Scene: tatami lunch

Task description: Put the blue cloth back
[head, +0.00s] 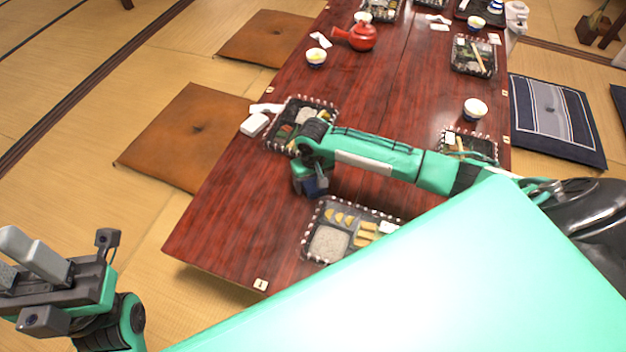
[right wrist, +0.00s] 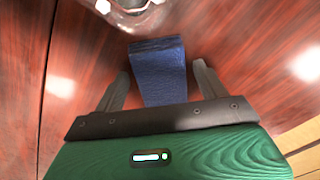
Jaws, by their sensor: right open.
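The blue cloth (right wrist: 160,66) is a folded, dark blue strip in the right wrist view. It lies between the two fingers of my right gripper (right wrist: 160,82), which stand apart on both sides of it with visible gaps. In the head view my right gripper (head: 311,186) points down over the red-brown table, between two lunch trays. The cloth is hard to tell from the gripper there. My left gripper (head: 25,258) is at the lower left, off the table and away from the cloth. Its finger gap is unclear.
A lunch tray (head: 310,246) is just in front of my right gripper and another (head: 276,138) just behind. A white box (head: 254,124) sits at the table's left edge. A red teapot (head: 361,37) and cups stand farther back. Bare table (head: 235,215) lies left of the gripper.

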